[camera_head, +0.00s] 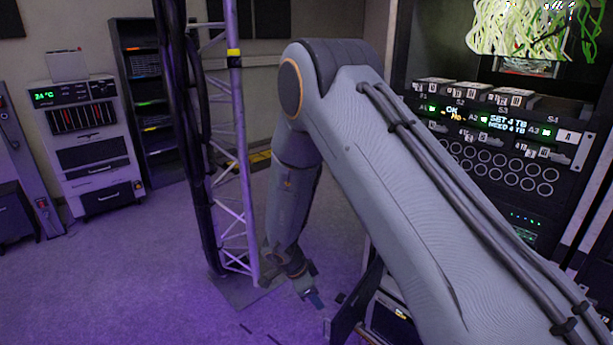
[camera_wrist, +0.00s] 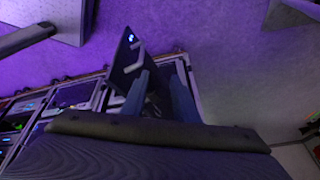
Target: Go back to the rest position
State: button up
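My arm reaches across the head view and bends down, with my gripper (camera_head: 313,298) low near the floor, right of the truss foot. In the wrist view my gripper (camera_wrist: 160,78) shows two blue-grey fingers spread apart, with no held thing visible between them. The lattice truss (camera_head: 236,150) stands upright left of my arm, with a yellow band near its top. Thick black cables (camera_head: 190,130) run down along its left side. My gripper is apart from the truss in the head view.
A rack panel (camera_head: 490,180) with lit displays, round ports and small boxes stands at the right, partly behind my arm. A dark framed piece (camera_head: 355,305) is close right of my gripper. A white cabinet (camera_head: 90,140) and dark shelf (camera_head: 150,110) stand back left. The left floor is clear.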

jog(key=w+d+r+n+t+y, duration=0.1)
jog(key=d+r+n+t+y, duration=0.15)
jog(key=r, duration=0.55)
jog(key=w+d+r+n+t+y, duration=0.15)
jog(key=r+n, duration=0.25)
jog(key=r, duration=0.4)
jog(key=s+d+r+n+g, duration=0.2)
jog(key=s+d, duration=0.2)
jog(key=s, duration=0.4)
jog(key=s+d+r+n+g, duration=0.1)
jog(key=s+d+r+n, duration=0.1)
jog(key=s, duration=0.6)
jog(key=s+d+r+n+g, duration=0.2)
jog(key=s+d+n, duration=0.2)
jog(key=s+d, duration=0.3)
jog(key=shift+s+r+g, duration=0.25)
jog(key=shift+s+g, duration=0.05)
jog(key=shift+s, duration=0.2)
jog(key=shift+a, duration=0.1)
